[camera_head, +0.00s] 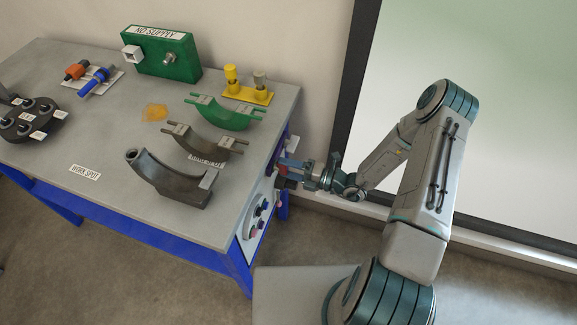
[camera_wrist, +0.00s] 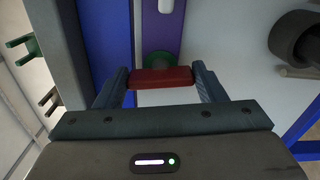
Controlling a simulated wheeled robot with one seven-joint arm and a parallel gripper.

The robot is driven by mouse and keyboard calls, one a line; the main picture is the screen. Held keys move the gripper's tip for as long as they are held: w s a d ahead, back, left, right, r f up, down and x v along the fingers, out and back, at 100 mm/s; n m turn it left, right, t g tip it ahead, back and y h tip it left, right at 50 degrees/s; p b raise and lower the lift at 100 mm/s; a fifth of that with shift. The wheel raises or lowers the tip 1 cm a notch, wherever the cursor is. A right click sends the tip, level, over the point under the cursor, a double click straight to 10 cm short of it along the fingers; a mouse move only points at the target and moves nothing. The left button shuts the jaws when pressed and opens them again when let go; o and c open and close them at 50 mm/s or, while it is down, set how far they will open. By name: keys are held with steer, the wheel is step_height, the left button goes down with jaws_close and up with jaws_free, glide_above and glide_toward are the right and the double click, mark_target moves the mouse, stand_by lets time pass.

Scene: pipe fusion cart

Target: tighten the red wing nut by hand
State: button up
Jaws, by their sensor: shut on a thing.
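The red wing nut (camera_wrist: 161,78) shows in the wrist view as a red bar lying crosswise between my two fingertips. My gripper (camera_wrist: 163,84) is shut on it, with one blue-grey finger at each end. A round green part (camera_wrist: 157,62) sits just behind the nut, partly hidden by it. In the head view my gripper (camera_head: 284,166) reaches in from the right to the right side of the cart (camera_head: 140,195). The nut is too small and covered to make out clearly there.
On the cart top are a dark curved clamp shell (camera_head: 165,180), a green shell (camera_head: 222,112), a yellow stand (camera_head: 246,93) and a green supply box (camera_head: 162,54). A panel with coloured knobs (camera_head: 261,208) is below my gripper. A wall stands behind.

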steer(key=shift+m, duration=0.7)
steer(key=o, duration=1)
steer(key=shift+d, duration=0.1)
steer(key=b+v, duration=0.1)
steer(key=v, duration=1.2)
steer(key=shift+s+d, duration=0.1)
steer(key=shift+d, duration=0.3)
steer(key=shift+r, duration=0.1)
